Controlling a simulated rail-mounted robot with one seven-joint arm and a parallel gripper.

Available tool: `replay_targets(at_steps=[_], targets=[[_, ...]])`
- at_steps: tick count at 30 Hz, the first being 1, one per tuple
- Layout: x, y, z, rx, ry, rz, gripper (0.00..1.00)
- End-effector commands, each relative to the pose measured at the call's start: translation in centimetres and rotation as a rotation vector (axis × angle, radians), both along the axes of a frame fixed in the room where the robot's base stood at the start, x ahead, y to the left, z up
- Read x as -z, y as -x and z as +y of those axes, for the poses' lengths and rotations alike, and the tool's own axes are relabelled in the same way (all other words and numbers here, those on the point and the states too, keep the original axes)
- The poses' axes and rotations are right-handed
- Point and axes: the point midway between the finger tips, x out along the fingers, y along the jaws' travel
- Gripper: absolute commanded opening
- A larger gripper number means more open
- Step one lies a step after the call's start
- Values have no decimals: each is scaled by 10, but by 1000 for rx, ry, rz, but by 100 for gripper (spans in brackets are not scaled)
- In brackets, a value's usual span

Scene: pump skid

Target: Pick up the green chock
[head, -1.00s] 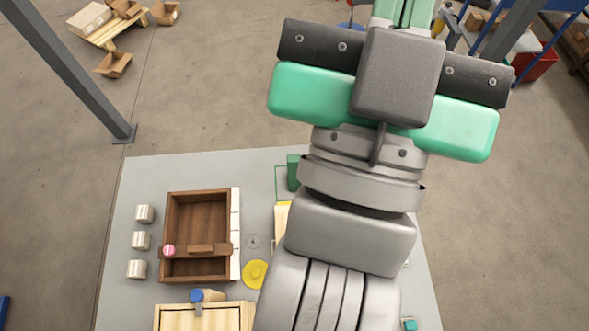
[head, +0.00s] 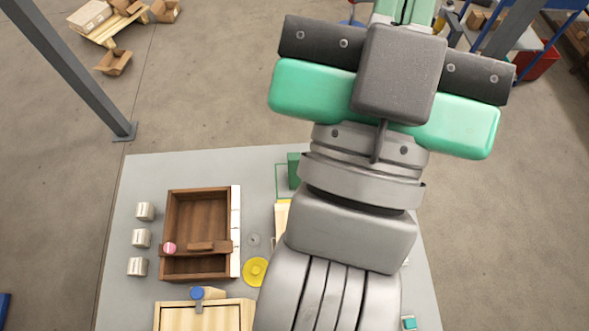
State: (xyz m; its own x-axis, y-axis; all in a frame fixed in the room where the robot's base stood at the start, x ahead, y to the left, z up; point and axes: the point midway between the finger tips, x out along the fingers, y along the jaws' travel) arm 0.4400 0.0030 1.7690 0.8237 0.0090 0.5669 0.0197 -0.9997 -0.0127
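A green block (head: 293,171), which looks like the green chock, stands near the back edge of the grey table. A thin green outline lies on the table just left of it. My arm passes close to its right side in the picture and may hide part of it. My gripper (head: 403,12) is beyond the back of the table, at the top of the head view and well apart from the block. Its far end is cut off by the frame edge, so its opening and anything between its fingers cannot be seen.
A brown wooden box (head: 168,220) with a crossbar stands on the left, beside several small pale blocks (head: 145,211). A yellow disc (head: 256,272) and a pale wooden crate (head: 204,319) with a blue-topped piece (head: 197,293) are nearer. My arm hides much of the table's right half.

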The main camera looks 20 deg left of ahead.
Motion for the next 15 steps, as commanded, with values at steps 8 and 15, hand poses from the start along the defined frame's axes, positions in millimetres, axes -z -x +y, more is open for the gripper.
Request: replay_targets(at_steps=[8,15], targets=[[0,0,0,0,0,0,0],[0,0,0,0,0,0,29]])
